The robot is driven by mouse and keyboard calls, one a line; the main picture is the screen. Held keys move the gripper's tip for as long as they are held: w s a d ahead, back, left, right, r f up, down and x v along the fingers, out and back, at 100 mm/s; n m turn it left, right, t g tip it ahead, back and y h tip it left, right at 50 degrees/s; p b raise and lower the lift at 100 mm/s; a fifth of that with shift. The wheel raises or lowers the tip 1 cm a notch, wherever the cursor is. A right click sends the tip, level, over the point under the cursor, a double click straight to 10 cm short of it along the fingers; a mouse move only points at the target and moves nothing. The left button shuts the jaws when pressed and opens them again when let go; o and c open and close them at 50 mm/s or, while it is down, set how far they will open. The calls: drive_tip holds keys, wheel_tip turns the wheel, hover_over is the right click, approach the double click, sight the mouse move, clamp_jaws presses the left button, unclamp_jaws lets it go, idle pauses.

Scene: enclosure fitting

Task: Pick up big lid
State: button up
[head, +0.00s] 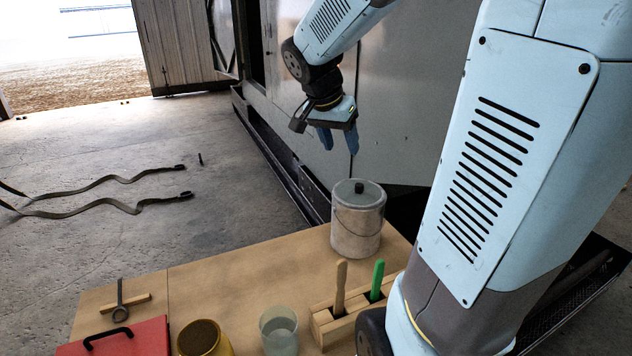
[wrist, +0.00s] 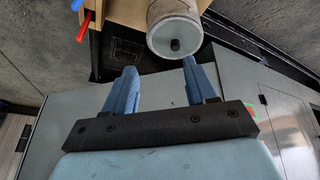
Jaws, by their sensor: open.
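A round grey lid (head: 357,193) with a dark knob sits on top of a pale cylindrical canister (head: 356,230) at the table's back right corner. In the wrist view the lid (wrist: 175,40) faces the camera at the top, right of centre, with its dark knob showing. My gripper (head: 338,141) hangs above and slightly left of the canister, apart from it. Its two blue fingers are spread and empty. In the wrist view my gripper (wrist: 159,66) has its right fingertip overlapping the near edge of the lid in the picture; any contact is not clear.
The wooden table (head: 235,278) holds a red case (head: 140,340), a yellow cup (head: 203,340), a translucent cup (head: 279,332) and a wooden block (head: 335,322) with a tan and a green handle upright. A grey metal enclosure wall (head: 400,110) stands behind my gripper. Straps lie on the floor.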

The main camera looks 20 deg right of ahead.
drive_tip(key=w+d+f+m+g+h, duration=0.1)
drive_tip(key=w+d+f+m, duration=0.15)
drive_tip(key=w, duration=0.25)
drive_tip(key=w+d+f+m+g, duration=0.1)
drive_tip(key=w+d+f+m, duration=0.1)
drive_tip(key=w+f+m, duration=0.25)
approach(359, 184)
drive_tip(key=f, duration=0.1)
drive_tip(key=d+f, duration=0.1)
drive_tip(key=f, duration=0.1)
drive_tip(key=shift+w+d+f+h, duration=0.1)
drive_tip(key=shift+d+f+h, duration=0.05)
drive_tip(key=shift+h, duration=0.15)
drive_tip(key=shift+x, duration=2.6)
drive_tip(key=c, duration=1)
